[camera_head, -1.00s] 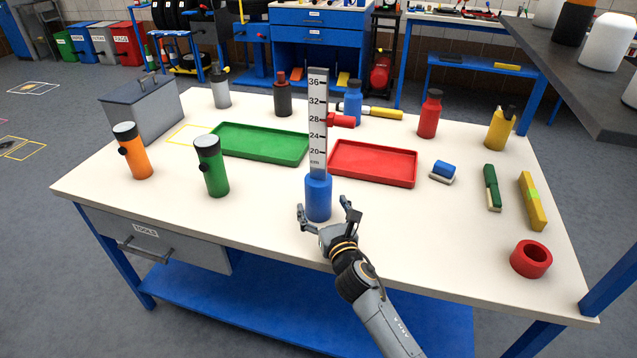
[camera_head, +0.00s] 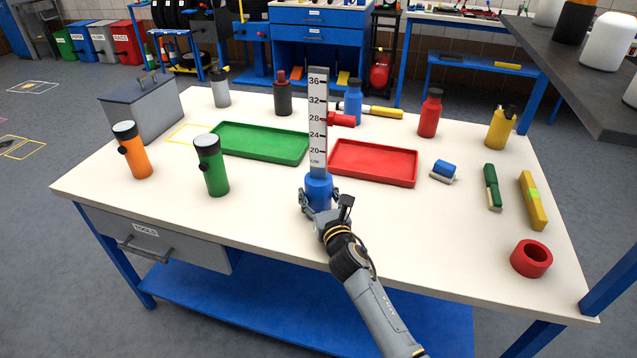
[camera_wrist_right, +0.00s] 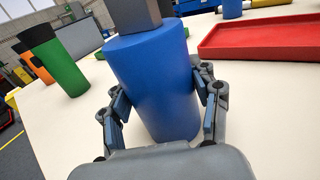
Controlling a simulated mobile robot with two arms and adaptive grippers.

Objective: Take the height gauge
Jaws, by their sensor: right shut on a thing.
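The height gauge is a tall grey ruler (camera_head: 318,120) with a white number scale, standing upright on a round blue base (camera_head: 318,183). It stands on the white table in front of the green and red trays. My right gripper (camera_head: 323,203) is shut on the blue base, with a finger on each side. In the right wrist view the blue base (camera_wrist_right: 158,80) fills the space between the fingers, and only the foot of the ruler (camera_wrist_right: 133,12) shows. My left gripper is in neither view.
A green tray (camera_head: 260,157) and a red tray (camera_head: 372,181) lie just behind the gauge. A green flashlight (camera_head: 211,168) and an orange one (camera_head: 133,152) stand to the left. A red ring (camera_head: 531,259) lies at the front right. The table front is clear.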

